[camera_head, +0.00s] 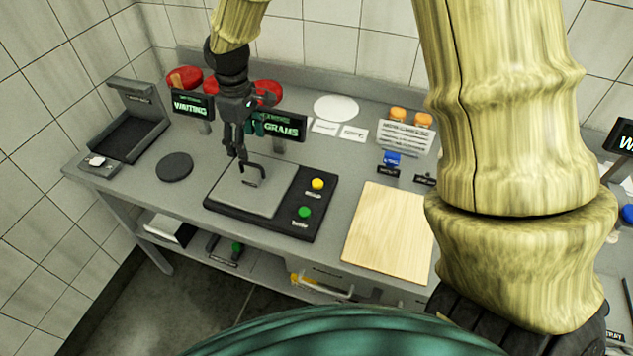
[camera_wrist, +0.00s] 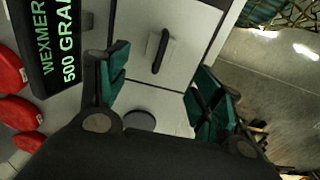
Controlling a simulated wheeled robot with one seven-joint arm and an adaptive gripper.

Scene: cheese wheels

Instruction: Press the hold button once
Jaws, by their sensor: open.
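A black scale base (camera_head: 270,222) with a grey plate (camera_head: 225,190) stands on the counter. Two buttons are at its right side: a yellow button (camera_head: 317,184) and a green button (camera_head: 304,212). Each has a small label too small to read, so I cannot tell which is hold. My gripper (camera_head: 237,153) is above the plate, left of both buttons, pointing down. In the wrist view my gripper (camera_wrist: 160,85) is open and empty, its green-padded fingers apart over the plate. A dark handle-like bar (camera_wrist: 161,50) shows on the plate between them. Neither button is clearly visible in that view.
The scale's display (camera_head: 285,127) stands behind it, reading 500 grams in the wrist view. A wooden board (camera_head: 390,233) lies right of the scale. A dark round disc (camera_head: 175,167) lies left. Red wheels (camera_head: 185,78) are behind the displays. My arm hides part of the right side.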

